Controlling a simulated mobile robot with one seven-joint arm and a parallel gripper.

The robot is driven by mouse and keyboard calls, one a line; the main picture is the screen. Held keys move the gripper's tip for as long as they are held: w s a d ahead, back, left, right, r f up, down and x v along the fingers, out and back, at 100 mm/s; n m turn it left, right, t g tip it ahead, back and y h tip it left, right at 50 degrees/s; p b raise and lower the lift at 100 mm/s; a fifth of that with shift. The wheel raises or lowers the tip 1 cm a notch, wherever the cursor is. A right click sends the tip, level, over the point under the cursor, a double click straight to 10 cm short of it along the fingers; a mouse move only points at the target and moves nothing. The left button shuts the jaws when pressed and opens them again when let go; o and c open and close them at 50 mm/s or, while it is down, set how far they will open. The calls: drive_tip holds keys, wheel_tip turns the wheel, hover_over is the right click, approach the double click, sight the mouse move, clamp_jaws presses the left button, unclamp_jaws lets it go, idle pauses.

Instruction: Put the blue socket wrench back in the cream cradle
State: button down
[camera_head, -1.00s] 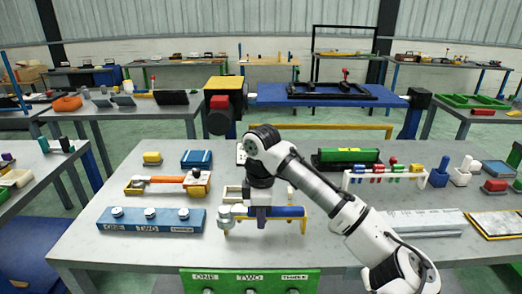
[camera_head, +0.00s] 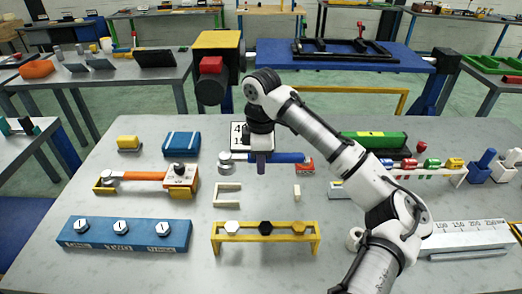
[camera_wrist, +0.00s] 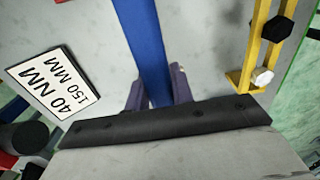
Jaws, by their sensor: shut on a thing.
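The blue socket wrench (camera_head: 285,157) is held level in my gripper (camera_head: 261,167), which is shut on its blue handle. Its silver head (camera_head: 227,161) points left. In the wrist view the blue handle (camera_wrist: 146,45) runs between the purple fingers of my gripper (camera_wrist: 158,88). The cream cradle is on the table, with a U-shaped piece (camera_head: 228,193) at left and a small post (camera_head: 297,193) at right. Both look empty. The wrench appears beyond the cradle in the head view; its exact height above the table is unclear.
A yellow rack (camera_head: 265,234) with bolts stands in front of the cradle. A sign reading 40 NM 150 MM (camera_wrist: 52,83) lies behind. An orange-handled tool (camera_head: 148,177) sits at left, above a blue block (camera_head: 125,233). A red object (camera_head: 305,167) is near the wrench's right end.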

sight(261, 197)
drive_tip(key=shift+s+r, duration=0.1)
drive_tip(key=shift+r, duration=0.05)
drive_tip(key=shift+f+b, duration=2.45)
drive_tip(key=shift+f, duration=2.8)
drive_tip(key=shift+p, duration=0.45)
drive_tip(key=c, duration=0.6)
unclamp_jaws()
drive_tip(key=shift+c, duration=0.2)
